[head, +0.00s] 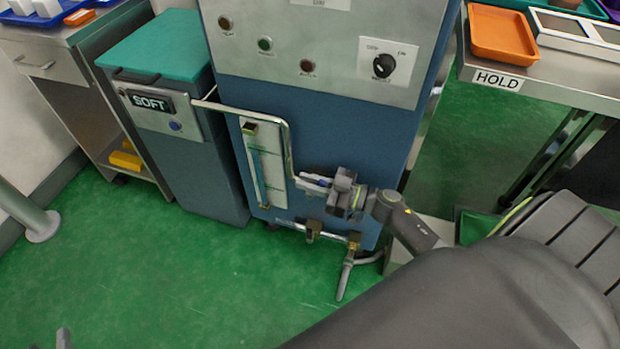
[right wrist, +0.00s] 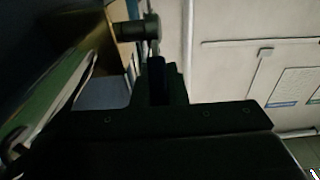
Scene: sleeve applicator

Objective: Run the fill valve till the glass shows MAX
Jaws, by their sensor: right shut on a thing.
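The sight glass (head: 257,168) is a thin upright tube between brass fittings on the left of the blue machine front, beside a pale scale plate. A bluish tint shows in it, but I cannot read its level or a MAX mark. My right gripper (head: 314,182) is shut on a lever-like handle with a blue grip, next to the bent metal pipe (head: 289,150). In the right wrist view the dark blue grip (right wrist: 156,80) sits between the jaws, below a brass valve body (right wrist: 94,55). Only a small grey tip at the lower left edge may be my left gripper.
A blue SOFT cabinet (head: 170,130) stands left. A HOLD bench (head: 540,75) with an orange tray (head: 503,32) stands right. The green floor (head: 190,280) in front is clear.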

